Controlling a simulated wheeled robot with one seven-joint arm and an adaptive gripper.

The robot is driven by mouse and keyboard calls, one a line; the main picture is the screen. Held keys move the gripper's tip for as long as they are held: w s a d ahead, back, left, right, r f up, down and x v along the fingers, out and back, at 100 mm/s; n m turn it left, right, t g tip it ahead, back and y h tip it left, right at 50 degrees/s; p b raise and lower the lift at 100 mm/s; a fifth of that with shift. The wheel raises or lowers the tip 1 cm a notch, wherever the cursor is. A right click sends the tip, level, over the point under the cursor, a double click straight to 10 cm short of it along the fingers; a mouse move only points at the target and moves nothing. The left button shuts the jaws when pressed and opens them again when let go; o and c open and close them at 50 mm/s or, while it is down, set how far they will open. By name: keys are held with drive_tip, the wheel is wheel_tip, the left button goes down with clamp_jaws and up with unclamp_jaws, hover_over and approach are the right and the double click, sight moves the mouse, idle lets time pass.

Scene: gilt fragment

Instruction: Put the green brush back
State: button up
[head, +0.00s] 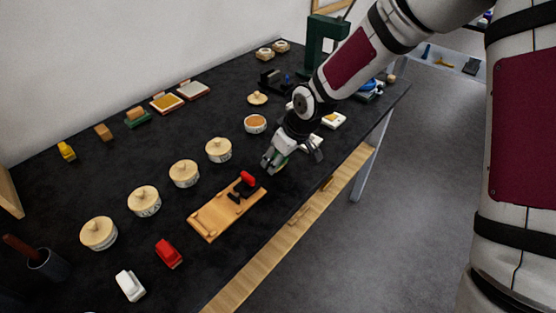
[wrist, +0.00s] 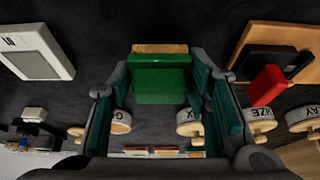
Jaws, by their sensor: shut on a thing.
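My gripper (head: 288,160) is low over the dark table, just beyond the upper right end of a wooden board. It is shut on the green brush (wrist: 160,78), a green block with a tan strip along one edge, which sits between the two fingers in the wrist view. In the head view the fingers mostly hide the brush. I cannot tell whether it touches the table. A green base with a wooden block on it (head: 137,118) lies at the back left.
The wooden board (head: 211,221) carries a black piece with a red knob (head: 247,178). A red piece (head: 168,253) and a white piece (head: 130,285) lie at the front left. Several lidded pots (head: 184,173) form a row. An open pot (head: 255,123) stands behind my gripper.

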drive_tip(key=shift+f, duration=0.55)
drive_tip(key=shift+f, duration=0.1)
drive_tip(key=o, duration=1.2)
